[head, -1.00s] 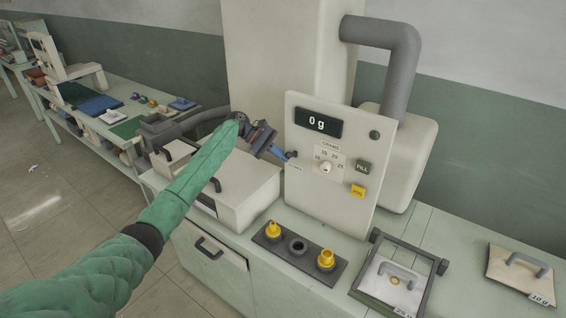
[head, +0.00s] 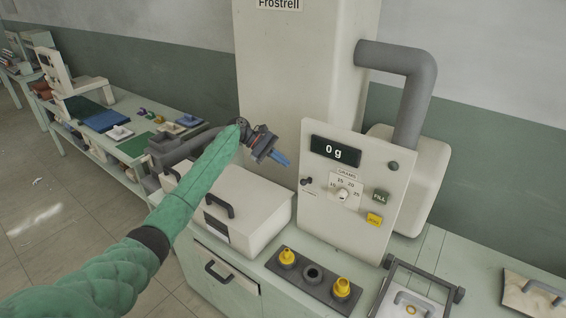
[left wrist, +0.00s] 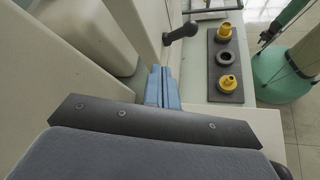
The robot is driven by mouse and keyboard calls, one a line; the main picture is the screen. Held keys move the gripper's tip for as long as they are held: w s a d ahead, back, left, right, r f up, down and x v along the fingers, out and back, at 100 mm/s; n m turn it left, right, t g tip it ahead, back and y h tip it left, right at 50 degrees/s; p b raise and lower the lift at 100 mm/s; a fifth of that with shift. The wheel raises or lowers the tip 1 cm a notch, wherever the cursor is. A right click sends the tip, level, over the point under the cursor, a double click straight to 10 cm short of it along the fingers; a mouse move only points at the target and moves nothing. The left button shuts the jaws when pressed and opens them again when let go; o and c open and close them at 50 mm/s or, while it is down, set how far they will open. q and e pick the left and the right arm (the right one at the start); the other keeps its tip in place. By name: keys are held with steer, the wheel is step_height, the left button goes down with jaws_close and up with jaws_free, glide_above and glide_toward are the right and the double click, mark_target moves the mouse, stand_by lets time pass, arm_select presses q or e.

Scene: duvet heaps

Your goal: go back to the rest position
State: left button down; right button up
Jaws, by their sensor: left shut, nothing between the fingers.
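My left gripper (head: 283,160) is in the middle of the head view, at the end of my green-sleeved arm. Its blue fingers are shut with nothing between them, in the air to the left of the filling machine's control panel (head: 323,205). The fingers also show in the left wrist view (left wrist: 163,88), closed together. A dark lever knob (head: 307,181) on the panel's left edge is close to the fingertips but looks apart from them; it also shows in the left wrist view (left wrist: 182,32). My right gripper is not in view.
A white lidded box (head: 238,205) stands under my left forearm. A dark strip (head: 313,290) with yellow nozzles lies on the counter in front of the panel. A grey-framed tray (head: 456,296) is at the lower right. A side table (head: 130,135) with small items stands at left.

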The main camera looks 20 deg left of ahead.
arm_select(q)
steer(key=shift+w+a+r, duration=0.2)
steer(key=shift+a, duration=0.05)
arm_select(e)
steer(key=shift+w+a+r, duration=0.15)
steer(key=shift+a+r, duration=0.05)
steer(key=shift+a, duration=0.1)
